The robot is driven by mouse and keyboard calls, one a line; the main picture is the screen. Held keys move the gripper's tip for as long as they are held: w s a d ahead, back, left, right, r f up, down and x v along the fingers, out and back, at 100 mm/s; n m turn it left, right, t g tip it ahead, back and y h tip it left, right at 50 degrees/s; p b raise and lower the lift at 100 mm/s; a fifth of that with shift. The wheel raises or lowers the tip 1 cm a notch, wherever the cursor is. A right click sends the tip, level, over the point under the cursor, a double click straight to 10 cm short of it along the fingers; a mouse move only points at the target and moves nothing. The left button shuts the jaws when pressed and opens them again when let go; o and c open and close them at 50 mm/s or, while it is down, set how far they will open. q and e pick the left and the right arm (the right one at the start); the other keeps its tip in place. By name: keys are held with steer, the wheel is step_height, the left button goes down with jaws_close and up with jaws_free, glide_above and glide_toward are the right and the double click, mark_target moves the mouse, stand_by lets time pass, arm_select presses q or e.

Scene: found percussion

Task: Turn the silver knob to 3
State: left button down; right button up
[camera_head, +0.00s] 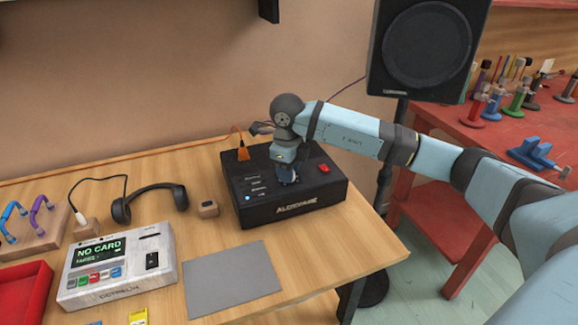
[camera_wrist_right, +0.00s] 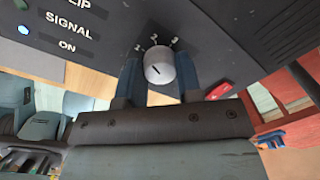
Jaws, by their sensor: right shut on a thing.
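The silver knob (camera_wrist_right: 160,66) stands out from the top of the black box (camera_head: 301,208). In the right wrist view it sits between the two blue fingers of my right gripper (camera_wrist_right: 160,78), which is shut on it. Small white numbers are printed around its base, and a dark line marks its face; I cannot tell for certain which number the line points to. In the head view my right gripper (camera_head: 286,177) points down onto the box top and hides the knob.
A red switch (camera_head: 323,168) is beside the gripper on the box, and an orange plug (camera_head: 243,153) is at its back. A grey mat (camera_head: 232,279), a card reader (camera_head: 117,270) and headphones (camera_head: 150,200) lie left. A speaker (camera_head: 425,50) stands behind my arm.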

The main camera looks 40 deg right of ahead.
steer(key=shift+m+p, duration=0.3)
steer(key=shift+m, duration=0.7)
steer(key=m+p, duration=0.1)
steer(key=m, duration=0.1)
steer(key=shift+m, duration=0.4)
steer(key=m+p, duration=0.1)
steer(key=m, duration=0.1)
steer(key=shift+m, duration=0.3)
steer(key=m+p, duration=0.1)
steer(key=m, duration=0.1)
steer(key=shift+r+m+g, duration=0.1)
steer(key=shift+m+g, duration=0.2)
steer(key=shift+m+p, duration=0.35)
steer(key=shift+m, duration=0.75)
arm_select(q)
steer(key=shift+s+a+r, duration=0.15)
steer(key=shift+r, duration=0.65)
arm_select(e)
steer(key=shift+m, duration=0.3)
steer(key=shift+w, duration=0.1)
steer(key=o, duration=0.9)
